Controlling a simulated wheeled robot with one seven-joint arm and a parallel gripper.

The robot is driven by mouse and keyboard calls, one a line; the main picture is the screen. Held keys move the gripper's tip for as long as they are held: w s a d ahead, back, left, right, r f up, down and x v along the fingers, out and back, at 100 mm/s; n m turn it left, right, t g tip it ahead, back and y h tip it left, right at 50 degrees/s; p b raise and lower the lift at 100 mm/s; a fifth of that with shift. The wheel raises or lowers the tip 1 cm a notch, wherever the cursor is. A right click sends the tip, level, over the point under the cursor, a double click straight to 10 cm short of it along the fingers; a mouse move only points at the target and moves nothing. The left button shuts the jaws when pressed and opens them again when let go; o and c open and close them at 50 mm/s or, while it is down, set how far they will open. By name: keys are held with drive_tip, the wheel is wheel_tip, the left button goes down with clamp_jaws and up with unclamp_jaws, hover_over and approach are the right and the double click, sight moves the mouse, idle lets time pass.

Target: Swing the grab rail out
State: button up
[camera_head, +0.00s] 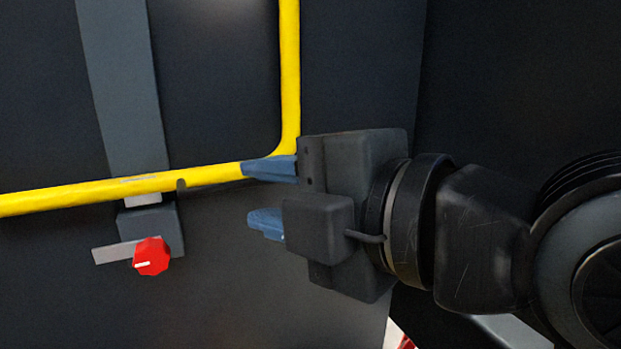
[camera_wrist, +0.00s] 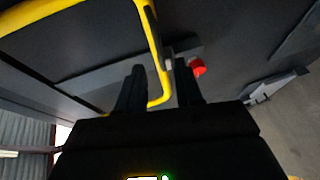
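The yellow grab rail (camera_head: 100,192) runs across the dark panel in the head view and bends upward at its right corner. It also shows in the wrist view (camera_wrist: 154,38), where part of it appears between my two fingers. My gripper (camera_head: 262,195) is open, with its blue fingertips pointing left near the rail's corner. The upper finger overlaps the rail in the head view; the lower finger is below it. I cannot tell whether either finger touches the rail. My gripper's dark fingers also show in the wrist view (camera_wrist: 160,80).
A red knob (camera_head: 152,256) sits on a grey block (camera_head: 150,222) with a flat metal tab (camera_head: 112,252), below the rail. A grey vertical strip (camera_head: 120,80) runs up the panel behind the rail. A dark wall (camera_head: 500,80) stands at the right.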

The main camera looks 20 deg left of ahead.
sight(229, 189)
drive_tip(key=p+x, duration=0.1)
drive_tip(key=x, duration=0.4)
drive_tip(key=shift+w+a, duration=0.1)
drive_tip(key=shift+a, duration=0.3)
clamp_jaws()
drive_tip(key=shift+f, duration=0.1)
idle(1.0)
